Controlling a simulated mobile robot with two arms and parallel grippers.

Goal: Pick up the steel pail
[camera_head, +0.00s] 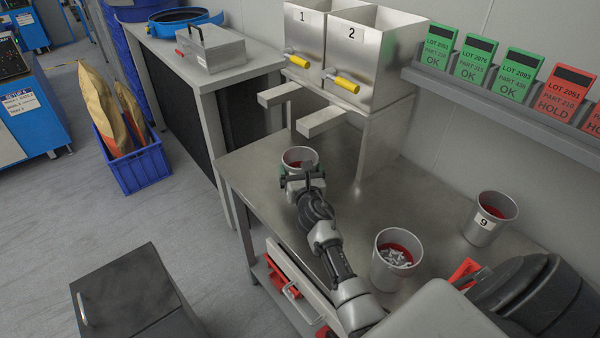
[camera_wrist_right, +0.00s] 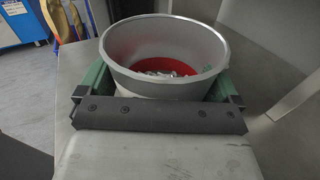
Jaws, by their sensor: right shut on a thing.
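Several steel pails with red insides stand on the steel table (camera_head: 260,170). My right gripper (camera_head: 301,170) is shut on the far pail (camera_head: 300,153), under the hopper chutes. In the right wrist view, green fingers lie along both sides of this pail (camera_wrist_right: 165,85), and small metal parts show on its red bottom. The pail is upright; I cannot tell if it touches the table. A second pail (camera_head: 384,270) near the front holds many light metal parts. A third pail (camera_head: 478,232) at the right bears a "9" label. My left gripper is not in view.
Hoppers 1 (camera_head: 303,40) and 2 (camera_head: 365,60) stand behind the held pail, with chutes (camera_head: 321,121) jutting above the table. A rack (camera_head: 520,115) of green and red lot cards lines the wall. The table between the held pail and pail 9 is mostly clear.

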